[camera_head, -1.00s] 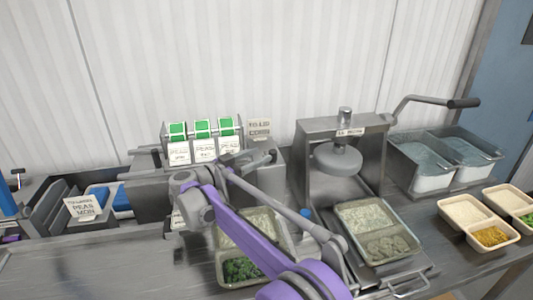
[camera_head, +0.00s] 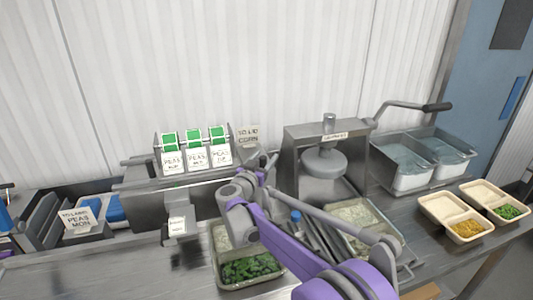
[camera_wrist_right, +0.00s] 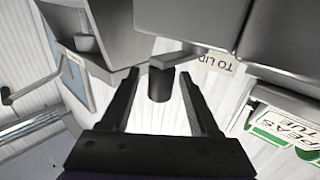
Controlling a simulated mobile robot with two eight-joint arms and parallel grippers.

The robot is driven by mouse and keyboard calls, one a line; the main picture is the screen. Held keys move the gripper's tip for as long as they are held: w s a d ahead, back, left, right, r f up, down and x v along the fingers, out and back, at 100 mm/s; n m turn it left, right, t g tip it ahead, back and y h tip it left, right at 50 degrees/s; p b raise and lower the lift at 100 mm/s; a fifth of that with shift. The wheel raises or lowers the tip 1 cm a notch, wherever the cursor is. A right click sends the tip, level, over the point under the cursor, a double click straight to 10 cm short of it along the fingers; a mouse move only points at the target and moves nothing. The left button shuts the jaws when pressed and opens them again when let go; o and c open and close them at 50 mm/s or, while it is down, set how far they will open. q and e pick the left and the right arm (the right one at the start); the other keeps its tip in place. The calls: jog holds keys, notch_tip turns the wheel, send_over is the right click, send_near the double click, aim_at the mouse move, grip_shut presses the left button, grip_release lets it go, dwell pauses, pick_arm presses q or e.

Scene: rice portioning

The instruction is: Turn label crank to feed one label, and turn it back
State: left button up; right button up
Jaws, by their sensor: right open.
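The label dispenser (camera_head: 150,200) is a grey box at the back left with three green-and-white label rolls (camera_head: 196,150) on top. A small label (camera_head: 177,224) lies on its front plate. My right gripper (camera_head: 264,165) is at the dispenser's right end, where it hides the crank in the head view. In the right wrist view the crank's black knob (camera_wrist_right: 160,86) hangs from a grey crank arm (camera_wrist_right: 178,57). The open fingers of my right gripper (camera_wrist_right: 158,75) lie on either side of the knob, with gaps visible. My left gripper is out of view.
A sign (camera_head: 248,136) stands behind my right gripper. A press (camera_head: 327,150) with a long-handled lever (camera_head: 410,107) stands to the right. A tray with greens (camera_head: 250,270) sits below my arm. Filled trays (camera_head: 468,230) stand at far right. The counter at front left (camera_head: 90,270) is clear.

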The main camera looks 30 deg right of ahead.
jog(key=shift+x, duration=1.05)
grip_shut()
